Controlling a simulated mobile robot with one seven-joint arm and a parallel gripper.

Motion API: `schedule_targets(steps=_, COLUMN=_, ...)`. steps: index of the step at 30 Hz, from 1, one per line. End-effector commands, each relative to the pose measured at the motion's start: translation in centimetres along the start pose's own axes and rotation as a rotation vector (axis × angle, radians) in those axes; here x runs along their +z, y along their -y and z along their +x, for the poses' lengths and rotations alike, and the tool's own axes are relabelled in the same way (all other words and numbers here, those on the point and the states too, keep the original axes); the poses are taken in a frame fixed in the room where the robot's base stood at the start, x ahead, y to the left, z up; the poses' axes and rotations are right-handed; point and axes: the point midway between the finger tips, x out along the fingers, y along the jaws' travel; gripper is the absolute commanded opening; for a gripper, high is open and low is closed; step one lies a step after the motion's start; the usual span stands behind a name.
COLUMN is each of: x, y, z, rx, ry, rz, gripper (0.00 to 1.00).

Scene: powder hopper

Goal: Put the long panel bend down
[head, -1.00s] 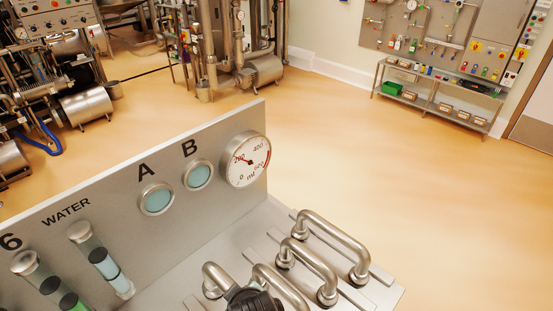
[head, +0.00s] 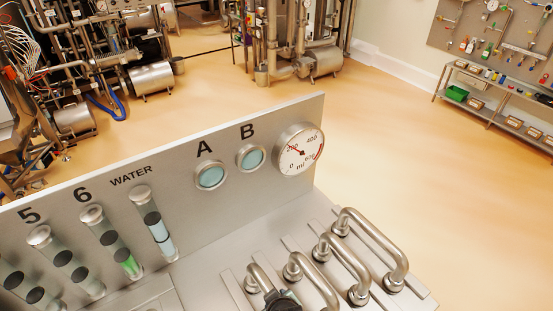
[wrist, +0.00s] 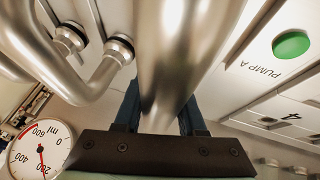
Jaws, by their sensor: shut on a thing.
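In the wrist view my gripper (wrist: 160,112) is shut on a thick, shiny steel tube, the long panel bend (wrist: 175,50). The bend runs between the two dark fingers and out of the top of the picture. Its ends are not visible, so I cannot tell whether they touch anything. Other steel bends with ringed fittings (wrist: 120,48) lie close on the left in that view. In the head view several U-shaped bends (head: 372,240) stand on the sloping panel (head: 225,262).
The upright back plate carries sight tubes (head: 155,222), two round windows and a dial gauge (head: 298,150). The gauge (wrist: 40,150) and a green PUMP A button (wrist: 291,44) show in the wrist view. A dark ridged part (head: 283,301) sits at the bottom edge. Open floor lies beyond the panel.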

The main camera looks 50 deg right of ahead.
Motion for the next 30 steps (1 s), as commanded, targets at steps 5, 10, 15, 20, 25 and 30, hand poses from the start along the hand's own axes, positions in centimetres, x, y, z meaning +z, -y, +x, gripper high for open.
schedule_targets(steps=5, x=-0.2, y=-0.1, z=0.0, rx=0.003, ry=-0.006, rz=0.000, gripper=0.00)
schedule_targets(steps=10, x=0.1, y=0.0, z=0.1, rx=0.000, ry=0.000, rz=0.000, gripper=0.63)
schedule_targets(steps=15, x=0.0, y=0.0, z=0.1, rx=0.000, ry=0.000, rz=0.000, gripper=0.70)
schedule_targets(steps=20, x=0.0, y=0.0, z=0.0, rx=0.000, ry=-0.001, rz=0.000, gripper=0.70)
schedule_targets(steps=25, x=-0.1, y=-0.1, z=-0.8, rx=0.001, ry=-0.002, rz=0.000, gripper=0.70)
schedule_targets(steps=30, x=0.0, y=0.0, z=-3.1, rx=0.002, ry=-0.003, rz=-0.001, gripper=0.70)
